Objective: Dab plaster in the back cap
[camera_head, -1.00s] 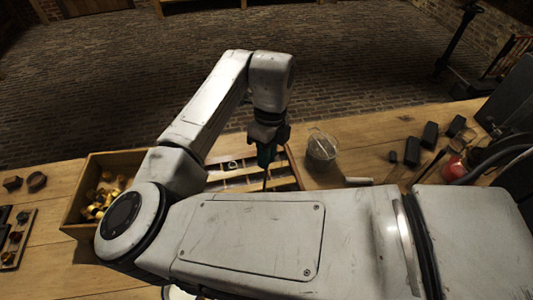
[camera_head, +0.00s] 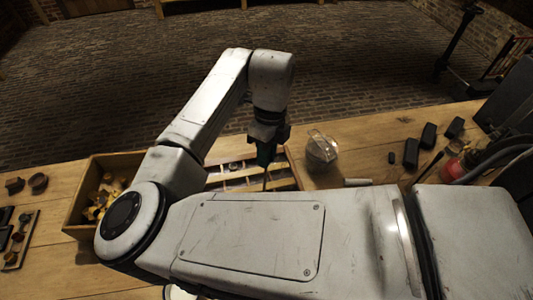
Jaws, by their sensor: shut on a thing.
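My gripper (camera_head: 266,142) points down over the shallow wooden tray (camera_head: 283,186) behind my forearm. It is shut on a dark green-handled tool (camera_head: 266,157), whose thin shaft runs down toward the tray. The tool's tip and any plaster on it are hidden or too small to make out. The tray has several long compartments with small pale and dark pieces in them. My forearm covers its front part. I cannot make out the back cap or tell whether the tool touches it.
Dark blocks (camera_head: 411,153) and a red object (camera_head: 454,168) lie farther right. A wooden box (camera_head: 78,206) of brass pieces is at left.

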